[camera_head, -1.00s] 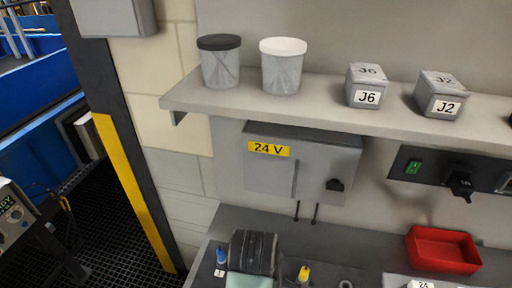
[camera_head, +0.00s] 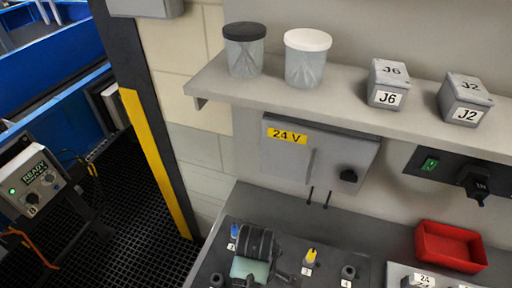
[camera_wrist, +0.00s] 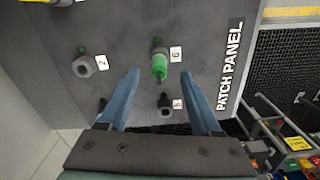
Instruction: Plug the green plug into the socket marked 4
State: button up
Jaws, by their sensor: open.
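The green plug (camera_wrist: 159,66) stands in the patch panel beside the label that appears to read 6, in the wrist view. My gripper (camera_wrist: 160,76) is open, its two blue fingers apart with the plug's green body showing between their tips. I cannot tell how far above the plug the fingertips are. The socket marked 4 (camera_head: 348,272) is an empty grey ring at the lower middle of the head view. My wrist hides the green plug in the head view.
A yellow plug (camera_head: 311,257) stands by label 3 and a blue plug (camera_head: 235,231) at the panel's back left. Socket 2 (camera_wrist: 83,66) and socket 5 (camera_wrist: 165,107) look empty. A red bin (camera_head: 450,246) sits to the right. A shelf (camera_head: 330,95) overhangs the back.

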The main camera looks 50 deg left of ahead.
jog(key=shift+f, duration=2.2)
grip_shut()
jog(key=shift+r+p, duration=0.15)
jog(key=shift+p, duration=0.15)
jog(key=shift+r+p, duration=0.4)
jog(key=shift+p, duration=0.05)
jog(key=shift+r+p, duration=1.1)
jog(key=shift+p, duration=0.2)
notch_tip(320, 180, up, 4)
jog(key=p, duration=0.4)
